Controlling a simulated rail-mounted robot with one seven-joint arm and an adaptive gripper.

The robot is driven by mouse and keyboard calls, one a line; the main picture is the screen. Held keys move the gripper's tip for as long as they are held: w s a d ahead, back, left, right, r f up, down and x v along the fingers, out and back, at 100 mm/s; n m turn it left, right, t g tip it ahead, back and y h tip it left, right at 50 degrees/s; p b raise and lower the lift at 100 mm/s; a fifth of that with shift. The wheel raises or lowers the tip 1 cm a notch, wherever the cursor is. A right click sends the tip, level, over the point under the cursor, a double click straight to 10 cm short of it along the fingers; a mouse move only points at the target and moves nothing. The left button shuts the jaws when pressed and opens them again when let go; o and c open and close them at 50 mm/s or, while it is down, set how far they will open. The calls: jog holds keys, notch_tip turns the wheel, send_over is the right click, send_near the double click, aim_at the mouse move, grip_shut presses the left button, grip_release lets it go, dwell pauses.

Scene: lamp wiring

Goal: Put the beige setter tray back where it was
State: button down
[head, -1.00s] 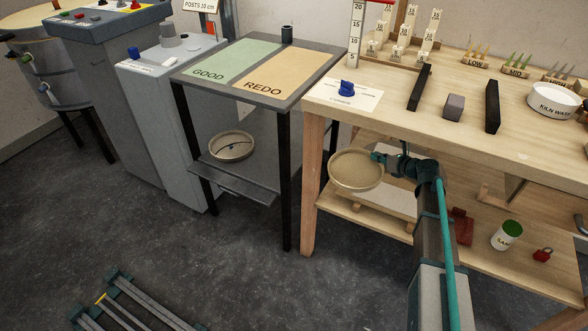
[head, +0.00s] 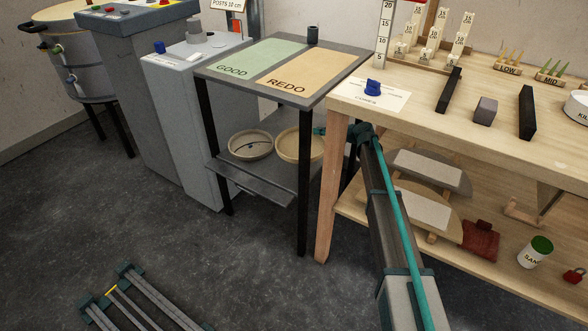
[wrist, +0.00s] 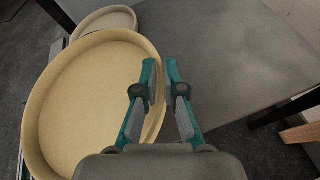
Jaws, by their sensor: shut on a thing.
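The beige setter tray (head: 296,146) is a shallow round dish. My gripper (wrist: 160,78) is shut on its rim, which runs between the fingers in the wrist view. There the tray (wrist: 92,105) fills the left side and looks about level. In the head view it is at the lower shelf (head: 262,187) of the GOOD/REDO stand, partly behind a black leg. I cannot tell whether it touches the shelf. A second, paler round tray (head: 250,145) with a dark line inside sits to its left on that shelf; it also shows in the wrist view (wrist: 105,22).
Grey shelf surface (wrist: 225,60) is bare right of the held tray. Semicircular boards (head: 428,170), a red item and a can lie under the bench.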

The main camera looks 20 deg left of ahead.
jog(key=shift+s+a+f, duration=0.1)
jog(key=shift+s+a, duration=0.1)
jog(key=shift+a, duration=0.35)
jog(key=shift+s+a, duration=0.15)
jog(key=shift+a, duration=0.4)
notch_tip(320, 180, down, 10)
jog(key=b, duration=0.3)
jog(key=shift+a+r+b, duration=0.1)
jog(key=shift+r+b, duration=0.1)
jog(key=shift+b, duration=0.15)
jog(key=shift+s, duration=0.1)
jog(key=c, duration=1.3)
grip_release()
jog(key=p+v, duration=0.3)
jog(key=v, duration=0.9)
